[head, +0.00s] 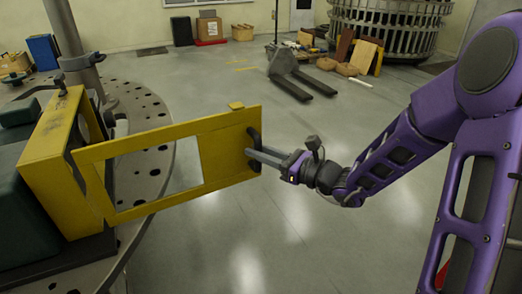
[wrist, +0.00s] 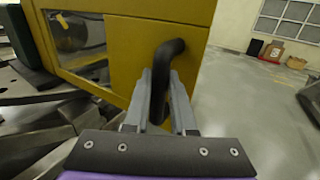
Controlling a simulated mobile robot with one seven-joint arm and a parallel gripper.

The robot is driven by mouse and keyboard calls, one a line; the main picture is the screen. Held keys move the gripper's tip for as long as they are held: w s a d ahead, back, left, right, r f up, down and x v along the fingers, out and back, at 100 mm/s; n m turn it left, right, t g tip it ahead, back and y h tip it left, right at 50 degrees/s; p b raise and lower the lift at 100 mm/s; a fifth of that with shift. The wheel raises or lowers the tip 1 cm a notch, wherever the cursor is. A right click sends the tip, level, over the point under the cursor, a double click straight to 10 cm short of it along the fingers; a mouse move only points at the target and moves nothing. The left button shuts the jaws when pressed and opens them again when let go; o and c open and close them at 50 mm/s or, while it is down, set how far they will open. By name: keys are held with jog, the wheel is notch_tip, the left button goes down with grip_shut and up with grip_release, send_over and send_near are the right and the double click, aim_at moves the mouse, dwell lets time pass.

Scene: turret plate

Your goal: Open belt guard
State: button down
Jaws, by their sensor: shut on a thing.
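The belt guard door (head: 231,146) is a yellow panel with a window opening, swung out from the yellow guard housing (head: 45,176) at the left of the head view. The door also shows in the wrist view (wrist: 135,50). A dark curved handle (wrist: 163,75) stands on the door near its free edge. In the head view the handle (head: 255,135) is partly hidden by my fingers. My gripper (head: 254,154) comes from the right and is shut on the handle. In the wrist view its two grey fingers (wrist: 160,105) lie on either side of the handle.
The housing stands on a round perforated metal plate (head: 148,105) with a post (head: 75,45). A pallet-jack-like cart (head: 300,80), boards (head: 362,55) and a large slatted drum (head: 385,25) stand at the back. The floor (head: 230,230) below the door is clear.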

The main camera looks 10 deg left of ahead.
jog(key=shift+s+a, duration=0.2)
jog(key=shift+a, duration=0.05)
jog(key=c, duration=0.8)
grip_release()
jog(key=shift+o, duration=0.2)
jog(key=p+v, duration=0.1)
jog(key=v, duration=1.6)
jog(key=shift+d, duration=0.25)
jog(key=shift+f, duration=0.1)
